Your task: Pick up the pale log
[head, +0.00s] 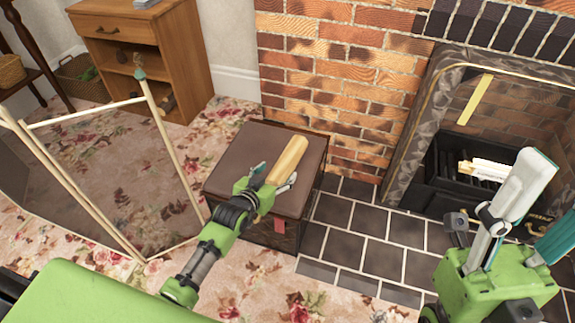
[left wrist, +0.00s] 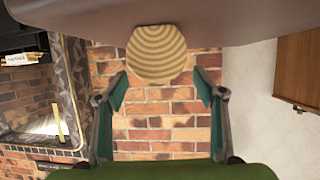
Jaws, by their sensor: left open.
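The pale log (head: 289,158) lies on top of the brown box (head: 236,154) in the head view. My left gripper (head: 272,176) is open at the near end of the log, its fingers to either side of that end. In the left wrist view the log's round, ringed end (left wrist: 156,52) faces the camera, centred just past the tips of the open left gripper (left wrist: 160,90). A gap shows between the log and each finger. My right gripper (head: 505,225) is at the lower right of the head view, near the hearth; its jaw opening is not clear.
The brick fireplace (head: 340,85) stands behind the box, with a dark grate (head: 440,190) at right. Dark tiles (head: 345,216) lie right of the box. A folding screen (head: 110,180) stands close on the left. A wooden cabinet (head: 178,50) is further back.

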